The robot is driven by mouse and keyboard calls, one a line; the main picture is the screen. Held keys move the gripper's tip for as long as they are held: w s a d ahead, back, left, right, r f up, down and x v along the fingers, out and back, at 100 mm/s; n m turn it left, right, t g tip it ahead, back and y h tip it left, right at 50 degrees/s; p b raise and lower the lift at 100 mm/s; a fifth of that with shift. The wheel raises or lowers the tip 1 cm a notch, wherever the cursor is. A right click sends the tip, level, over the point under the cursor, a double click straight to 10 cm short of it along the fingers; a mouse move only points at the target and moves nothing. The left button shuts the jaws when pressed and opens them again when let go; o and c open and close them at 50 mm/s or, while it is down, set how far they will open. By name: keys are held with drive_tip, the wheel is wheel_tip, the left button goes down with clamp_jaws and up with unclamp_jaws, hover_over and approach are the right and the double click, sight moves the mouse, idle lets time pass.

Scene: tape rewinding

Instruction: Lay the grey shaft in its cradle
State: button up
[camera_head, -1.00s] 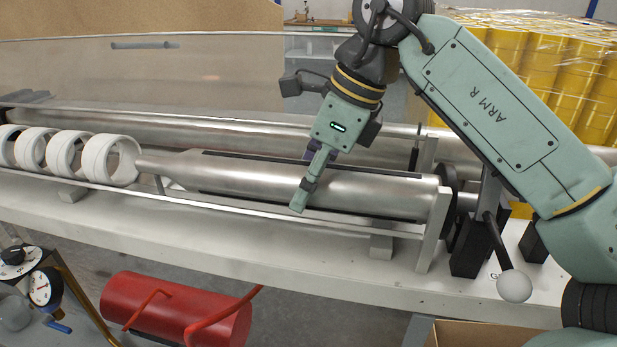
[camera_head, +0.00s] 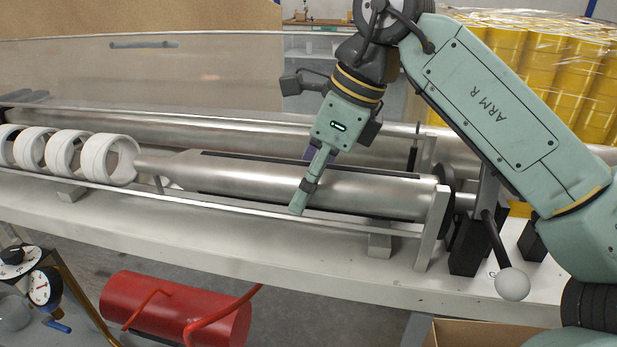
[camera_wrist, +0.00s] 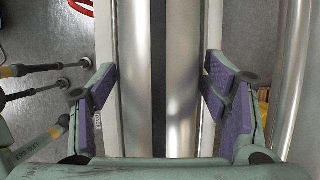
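The grey shaft (camera_head: 370,189) is a thick metal cylinder with a dark lengthwise slot, lying nearly level above the white bench. It narrows at the left toward white rings. Its right end meets a pale upright plate (camera_head: 432,232) and a dark disc; a dark block with a lever stands just beyond. I cannot tell how the shaft's end is seated, or which support is the cradle. My gripper (camera_head: 307,180) reaches down over the shaft's middle. In the wrist view, its purple-padded fingers (camera_wrist: 160,82) stand one on each side of the shaft (camera_wrist: 182,120), apparently open with small gaps.
A longer roller (camera_head: 250,128) runs close behind the shaft. Several white rings (camera_head: 108,160) stand at the left. A lever with a white ball knob (camera_head: 512,284) sticks out at the right. A red tank (camera_head: 175,308) lies below the bench's front, beside gauges.

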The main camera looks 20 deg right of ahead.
drive_tip(key=shift+o, duration=0.7)
drive_tip(key=shift+f, duration=0.15)
drive_tip(key=v, duration=0.7)
drive_tip(key=shift+s+r, duration=0.1)
drive_tip(key=shift+r, duration=0.25)
drive_tip(key=shift+d, duration=0.1)
